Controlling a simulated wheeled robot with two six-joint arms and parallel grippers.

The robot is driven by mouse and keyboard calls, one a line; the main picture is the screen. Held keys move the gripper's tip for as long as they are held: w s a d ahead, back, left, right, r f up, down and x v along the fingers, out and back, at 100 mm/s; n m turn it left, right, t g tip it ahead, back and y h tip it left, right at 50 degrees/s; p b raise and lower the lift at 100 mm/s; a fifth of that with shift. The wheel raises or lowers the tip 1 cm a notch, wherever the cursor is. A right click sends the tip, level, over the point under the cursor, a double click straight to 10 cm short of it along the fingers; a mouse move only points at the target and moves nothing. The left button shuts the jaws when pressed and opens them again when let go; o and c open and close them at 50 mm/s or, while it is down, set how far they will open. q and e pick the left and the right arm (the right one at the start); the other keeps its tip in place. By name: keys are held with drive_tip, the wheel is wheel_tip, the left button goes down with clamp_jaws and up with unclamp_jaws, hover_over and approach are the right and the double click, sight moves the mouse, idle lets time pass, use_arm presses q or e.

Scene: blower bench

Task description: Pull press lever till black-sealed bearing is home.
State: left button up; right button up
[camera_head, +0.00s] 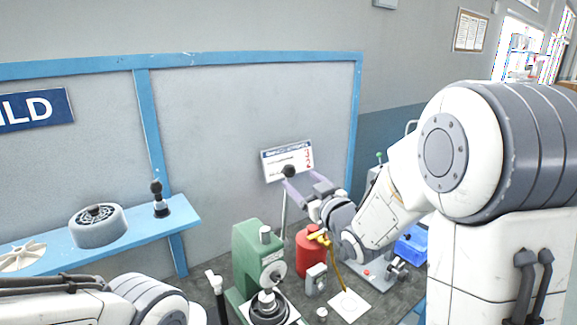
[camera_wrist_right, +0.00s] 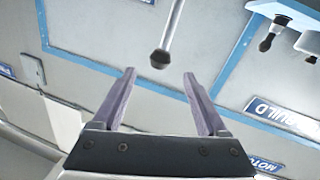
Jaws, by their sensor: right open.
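The green arbor press (camera_head: 246,255) stands on the bench at lower middle. Its lever (camera_head: 284,212) points up and ends in a black ball knob (camera_head: 288,171). My right gripper (camera_head: 298,184) is open at the knob. In the right wrist view the knob (camera_wrist_right: 160,59) sits between and slightly beyond the two fingertips (camera_wrist_right: 159,74), touching neither. A dark round part with a pale centre (camera_head: 268,308) lies under the press ram, cut by the lower edge; I cannot tell whether it is the black-sealed bearing. My left arm shows at lower left, its gripper out of frame.
A red can (camera_head: 311,254) stands right of the press, with a brass-coloured tool before it. A white card (camera_head: 348,306) and a blue bin (camera_head: 411,246) lie further right. A blue shelf (camera_head: 150,228) holds parts at left. A sign (camera_head: 287,160) hangs behind the knob.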

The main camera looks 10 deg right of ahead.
sight(292, 172)
drive_tip(key=w+p, duration=0.1)
drive_tip(key=w, duration=0.2)
drive_tip(key=w+a+p, duration=0.1)
drive_tip(key=w+p, duration=0.1)
drive_tip(key=w, duration=0.2)
drive_tip(key=shift+a+r, duration=0.1)
drive_tip(key=shift+a, duration=0.1)
drive_tip(key=shift+w+a, duration=0.1)
drive_tip(key=shift+w, duration=0.3)
clamp_jaws()
idle(0.8)
